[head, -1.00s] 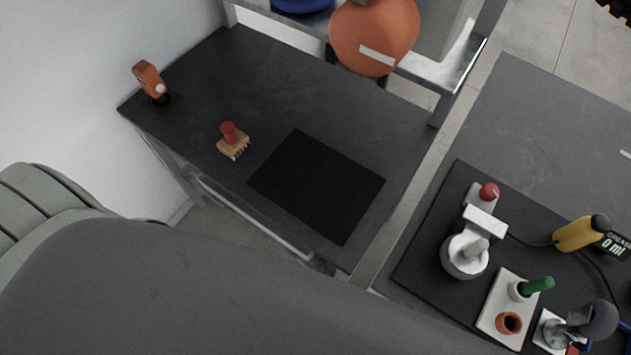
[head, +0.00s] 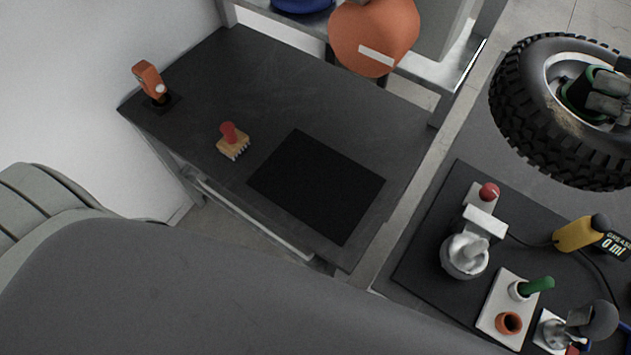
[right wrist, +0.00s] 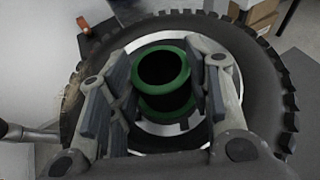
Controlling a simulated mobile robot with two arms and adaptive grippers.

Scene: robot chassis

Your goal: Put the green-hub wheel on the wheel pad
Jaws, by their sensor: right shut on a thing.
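The green-hub wheel (head: 535,115) is a black knobbly tyre with a pale rim, at the right edge of the head view and partly cut off. My right gripper (head: 604,95) is shut on its green hub (head: 578,92) and holds the wheel up. In the right wrist view, the fingers of the gripper (right wrist: 165,75) stand either side of the green hub (right wrist: 163,106), with the tyre (right wrist: 270,80) around them. A flat black square pad (head: 316,186), which looks like the wheel pad, lies bare on the dark bench, left of the wheel. My left gripper is not in view.
A red-handled brush (head: 233,143) and an orange tool (head: 150,80) stand on the dark bench (head: 270,85). An orange round object (head: 374,32) is behind. At right, a dark mat (head: 425,262) carries a yellow grease tool (head: 576,234) and several small parts.

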